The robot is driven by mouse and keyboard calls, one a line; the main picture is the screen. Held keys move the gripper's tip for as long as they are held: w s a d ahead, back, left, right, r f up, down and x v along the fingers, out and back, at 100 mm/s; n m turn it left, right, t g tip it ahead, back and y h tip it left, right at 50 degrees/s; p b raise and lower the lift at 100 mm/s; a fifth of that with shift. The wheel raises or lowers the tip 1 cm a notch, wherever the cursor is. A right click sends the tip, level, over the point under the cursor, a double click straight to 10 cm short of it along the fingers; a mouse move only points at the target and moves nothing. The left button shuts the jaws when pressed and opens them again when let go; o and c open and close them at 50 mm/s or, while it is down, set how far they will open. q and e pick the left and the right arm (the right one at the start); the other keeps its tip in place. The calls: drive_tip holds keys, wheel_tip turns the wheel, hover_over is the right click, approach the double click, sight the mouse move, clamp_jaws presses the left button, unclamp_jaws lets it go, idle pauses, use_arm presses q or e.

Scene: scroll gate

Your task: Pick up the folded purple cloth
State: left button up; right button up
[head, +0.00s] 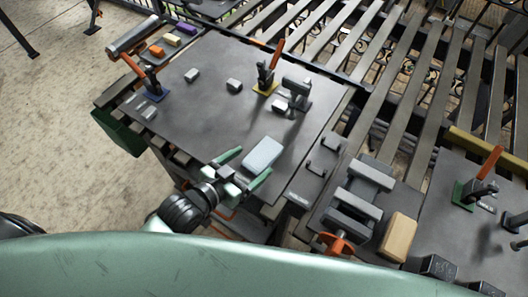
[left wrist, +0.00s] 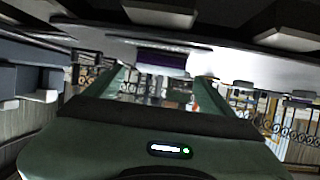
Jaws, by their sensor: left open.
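A small purple block-like item (head: 186,28) lies at the far left corner of the dark table (head: 185,115), in line with yellow and orange pieces. I cannot tell whether it is the folded cloth. My left gripper (head: 254,161) is open near the table's front edge, far from that item. Its two green fingers point at a pale blue-grey block (head: 264,152), whose near end lies about between the fingertips. In the left wrist view a dark purple thing (left wrist: 162,61) shows between the fingers; its distance is unclear. My right gripper is not in view.
Toggle clamps with orange handles (head: 277,52) stand on the table's back and left side. Small grey blocks (head: 234,85) lie in the middle. A grey vise (head: 352,208) and a tan block (head: 398,237) are at right. The left-centre tabletop is mostly clear.

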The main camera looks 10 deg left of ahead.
sight(261, 156)
use_arm(q)
drive_tip(key=p+x, duration=0.1)
drive_tip(key=x, duration=0.3)
drive_tip(key=shift+d, duration=0.15)
drive_tip(key=shift+w+d+f, duration=0.1)
drive_tip(key=shift+w+f, duration=0.05)
drive_tip(key=shift+c, duration=1)
drive_tip(key=c, duration=1.2)
drive_tip(key=shift+c, duration=0.2)
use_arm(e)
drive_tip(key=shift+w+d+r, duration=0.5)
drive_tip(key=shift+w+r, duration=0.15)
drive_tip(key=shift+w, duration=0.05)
